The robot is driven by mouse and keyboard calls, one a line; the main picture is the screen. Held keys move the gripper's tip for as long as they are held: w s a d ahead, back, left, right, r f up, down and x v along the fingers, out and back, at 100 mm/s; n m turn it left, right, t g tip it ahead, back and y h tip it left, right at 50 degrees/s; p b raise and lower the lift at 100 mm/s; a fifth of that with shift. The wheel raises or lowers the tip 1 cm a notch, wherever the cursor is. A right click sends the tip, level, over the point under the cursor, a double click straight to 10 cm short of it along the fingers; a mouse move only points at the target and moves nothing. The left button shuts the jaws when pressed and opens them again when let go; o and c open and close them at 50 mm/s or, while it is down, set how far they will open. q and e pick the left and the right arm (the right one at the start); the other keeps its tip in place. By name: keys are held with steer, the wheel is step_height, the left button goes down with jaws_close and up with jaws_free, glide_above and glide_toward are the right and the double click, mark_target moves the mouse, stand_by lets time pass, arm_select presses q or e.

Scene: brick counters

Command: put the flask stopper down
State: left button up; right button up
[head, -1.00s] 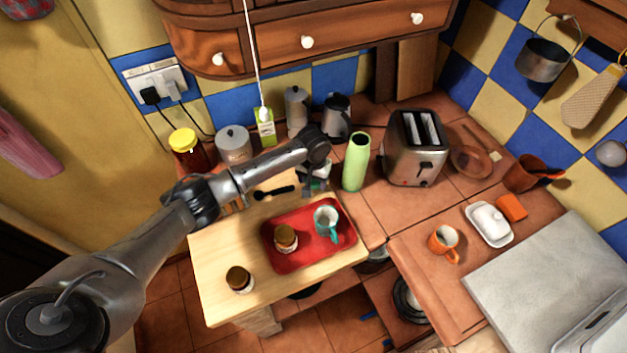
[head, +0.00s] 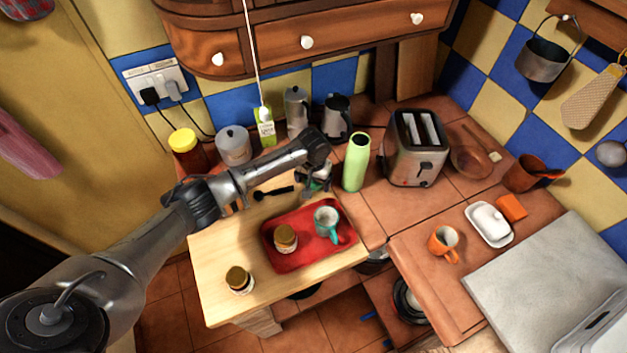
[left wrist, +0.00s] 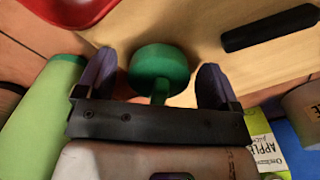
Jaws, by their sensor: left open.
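The flask stopper (left wrist: 160,68) is green, with a wide round head and a narrower stem. In the left wrist view it is between the fingers of my left gripper (left wrist: 157,80), with a visible gap on each side. The stopper appears to be on or just over the light wooden board (head: 215,262). In the head view my left gripper (head: 318,183) is over the board's back right corner and mostly hides the stopper. The green flask (head: 356,163) stands upright just right of the gripper; its side also shows in the left wrist view (left wrist: 45,115).
A red tray (head: 272,262) on the board holds a jar (head: 285,238) and a teal mug (head: 326,220). Another jar (head: 239,279) stands at the board's front left. A black-handled utensil (head: 275,192) lies near the gripper. A toaster (head: 416,150) and a juice carton (head: 266,130) stand behind.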

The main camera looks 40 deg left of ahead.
arm_select(q)
step_height(320, 180, up, 11)
steer(key=shift+f+p, duration=0.2)
steer(key=shift+p, duration=0.65)
steer(key=shift+r, duration=0.75)
